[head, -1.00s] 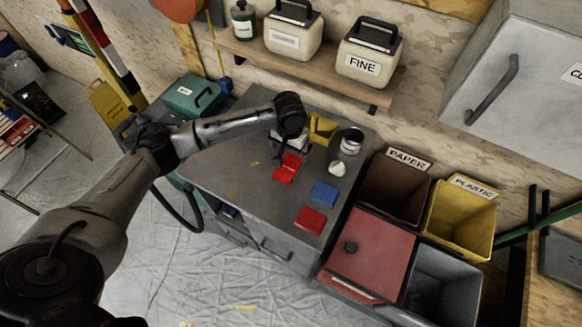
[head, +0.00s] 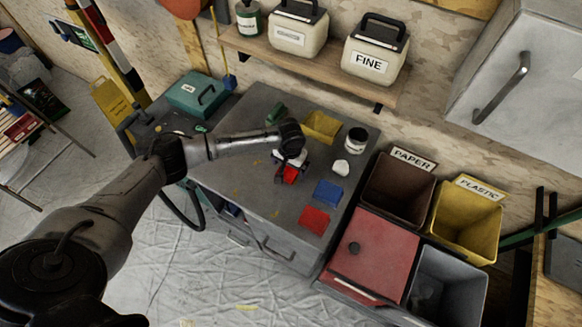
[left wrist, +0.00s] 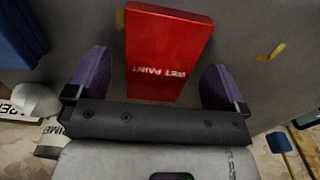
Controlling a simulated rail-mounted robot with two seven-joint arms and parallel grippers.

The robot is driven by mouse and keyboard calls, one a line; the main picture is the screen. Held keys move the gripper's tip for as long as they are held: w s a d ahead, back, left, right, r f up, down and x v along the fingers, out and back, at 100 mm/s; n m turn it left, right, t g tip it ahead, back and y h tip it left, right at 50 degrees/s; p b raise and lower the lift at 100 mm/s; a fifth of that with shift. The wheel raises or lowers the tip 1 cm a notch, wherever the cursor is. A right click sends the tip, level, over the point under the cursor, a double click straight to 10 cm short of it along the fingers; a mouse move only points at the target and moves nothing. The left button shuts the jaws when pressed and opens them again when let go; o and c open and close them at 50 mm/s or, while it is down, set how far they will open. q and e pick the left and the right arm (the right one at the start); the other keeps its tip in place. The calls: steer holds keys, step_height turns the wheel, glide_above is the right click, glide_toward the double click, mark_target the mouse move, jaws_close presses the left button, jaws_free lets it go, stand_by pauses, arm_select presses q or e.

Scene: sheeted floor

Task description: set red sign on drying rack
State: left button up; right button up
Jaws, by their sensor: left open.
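The red sign (head: 289,175) stands on the grey worktop, mostly hidden under my left gripper (head: 291,168) in the head view. In the left wrist view the red sign (left wrist: 168,50) shows its "WET PAINT" lettering upside down. It lies between the two purple fingers of my left gripper (left wrist: 155,80), with a gap on both sides. The gripper is open. A metal rack (head: 28,165) with slatted shelves and coloured pieces shows at the left edge; it may be the drying rack. My right gripper is out of view.
A shelf (head: 300,70) with containers hangs behind. Waste bins (head: 398,190) stand at right.

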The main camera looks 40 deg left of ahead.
arm_select(q)
steer(key=shift+f, duration=0.3)
steer(key=c, duration=1.1)
